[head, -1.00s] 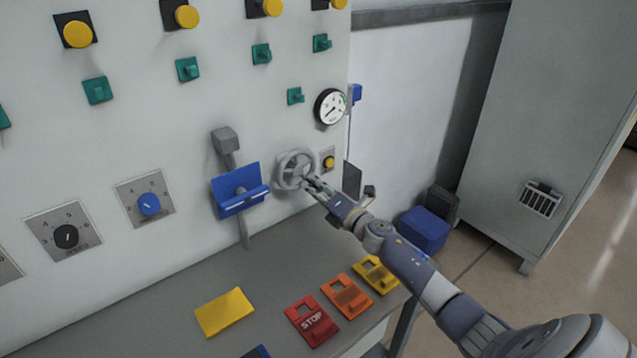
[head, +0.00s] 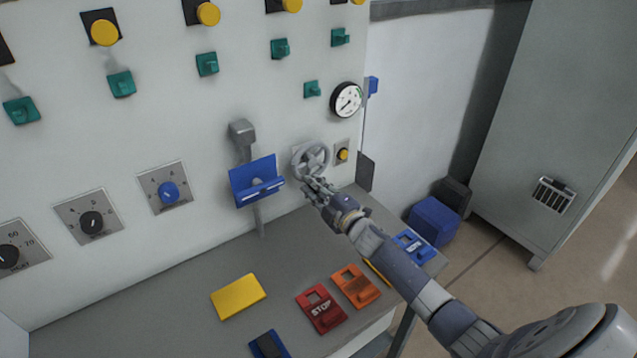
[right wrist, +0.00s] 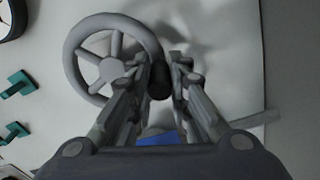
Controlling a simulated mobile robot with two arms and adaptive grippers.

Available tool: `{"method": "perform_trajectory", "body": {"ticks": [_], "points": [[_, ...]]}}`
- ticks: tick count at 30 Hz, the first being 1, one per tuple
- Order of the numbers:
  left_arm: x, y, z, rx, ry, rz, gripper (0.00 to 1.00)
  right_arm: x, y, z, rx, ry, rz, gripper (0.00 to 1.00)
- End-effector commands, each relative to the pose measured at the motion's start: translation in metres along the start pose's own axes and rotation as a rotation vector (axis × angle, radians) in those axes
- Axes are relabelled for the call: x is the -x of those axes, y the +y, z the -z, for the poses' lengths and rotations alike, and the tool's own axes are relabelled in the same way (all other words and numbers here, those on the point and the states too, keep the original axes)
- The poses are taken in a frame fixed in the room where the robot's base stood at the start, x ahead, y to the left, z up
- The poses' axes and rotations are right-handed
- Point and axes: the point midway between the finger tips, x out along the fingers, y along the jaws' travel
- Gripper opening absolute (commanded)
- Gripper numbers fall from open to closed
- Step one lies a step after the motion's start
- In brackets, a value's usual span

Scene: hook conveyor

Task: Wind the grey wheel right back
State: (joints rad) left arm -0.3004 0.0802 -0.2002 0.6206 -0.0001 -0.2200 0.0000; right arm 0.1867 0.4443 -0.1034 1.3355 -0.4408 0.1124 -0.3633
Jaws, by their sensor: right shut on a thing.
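The grey wheel (head: 311,158), a spoked handwheel, is mounted on the pale panel below the white gauge (head: 346,100). My right gripper (head: 308,184) is at the lower edge of the wheel. In the right wrist view, the wheel (right wrist: 72,52) shows its rim, spokes and hub at the upper left. The fingers of my right gripper (right wrist: 160,75) are closed around a dark handle (right wrist: 160,84) at the rim. The fingers hide part of the rim. My left gripper is not in view.
A blue holder (head: 256,183) with a grey lever juts out left of the wheel. A yellow button (head: 343,154) is close on the right. Below, the bench (head: 170,300) carries yellow, red, orange and blue plates. A grey cabinet (head: 555,110) stands at the right.

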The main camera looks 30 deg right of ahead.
Motion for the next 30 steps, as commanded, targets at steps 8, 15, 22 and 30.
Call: {"method": "perform_trajectory", "body": {"ticks": [8, 15, 22, 30], "points": [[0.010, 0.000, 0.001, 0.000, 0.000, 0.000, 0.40, 0.001, -0.001, 0.009, -0.164, -0.001, 0.004, 0.00], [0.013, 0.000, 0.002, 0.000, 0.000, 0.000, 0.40, 0.001, -0.001, 0.013, -0.232, -0.001, 0.004, 0.00], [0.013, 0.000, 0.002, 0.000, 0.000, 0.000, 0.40, 0.001, -0.001, 0.013, -0.249, -0.001, 0.005, 0.00], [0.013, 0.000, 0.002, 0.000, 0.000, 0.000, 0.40, 0.001, -0.001, 0.013, -0.248, -0.001, 0.005, 0.00]]}}
